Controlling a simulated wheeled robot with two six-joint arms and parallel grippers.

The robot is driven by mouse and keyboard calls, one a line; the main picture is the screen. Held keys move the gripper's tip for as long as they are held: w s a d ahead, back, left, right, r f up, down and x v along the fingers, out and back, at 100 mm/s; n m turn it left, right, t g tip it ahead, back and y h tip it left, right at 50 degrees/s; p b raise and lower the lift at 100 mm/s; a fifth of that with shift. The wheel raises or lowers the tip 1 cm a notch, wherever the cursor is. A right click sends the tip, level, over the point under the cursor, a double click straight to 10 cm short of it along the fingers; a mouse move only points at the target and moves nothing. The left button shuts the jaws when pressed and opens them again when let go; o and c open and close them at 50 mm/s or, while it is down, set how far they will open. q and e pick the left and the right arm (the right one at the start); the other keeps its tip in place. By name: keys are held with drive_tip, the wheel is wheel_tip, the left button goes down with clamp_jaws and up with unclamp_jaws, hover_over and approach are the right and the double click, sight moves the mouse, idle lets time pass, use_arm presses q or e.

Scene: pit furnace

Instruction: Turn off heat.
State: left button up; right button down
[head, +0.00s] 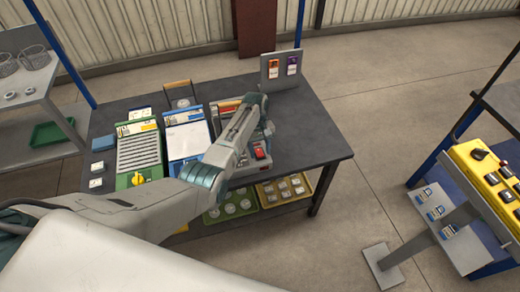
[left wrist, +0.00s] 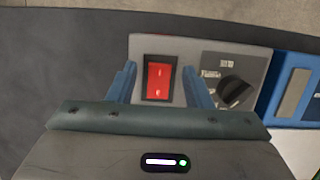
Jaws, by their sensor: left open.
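A red rocker switch (head: 260,153) sits on the front panel of a grey unit on the dark table. In the left wrist view the red switch (left wrist: 158,80) is seen close, on a light plate. A black rotary knob (left wrist: 236,91) is beside it on a darker plate with small lettering. My left gripper (head: 268,130) is above the front of the grey unit, pointing down at the panel. Its blue fingers (left wrist: 160,70) are open and empty, one on each side of the switch in the picture. Whether they touch the panel cannot be told. My right gripper is not in view.
Left of the grey unit stand a blue-and-white unit (head: 186,138) and a green unit (head: 138,152) with a yellow knob. An upright panel (head: 281,70) stands at the back. The table's right side (head: 315,125) is clear. Trays lie below; a yellow control panel is at right.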

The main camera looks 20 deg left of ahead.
sight(258, 149)
use_arm(q)
drive_tip(key=shift+r, duration=0.15)
drive_tip(key=b+v, duration=0.2)
drive_tip(key=v, duration=0.8)
drive_tip(key=shift+r, duration=0.25)
drive_tip(key=shift+w, duration=0.1)
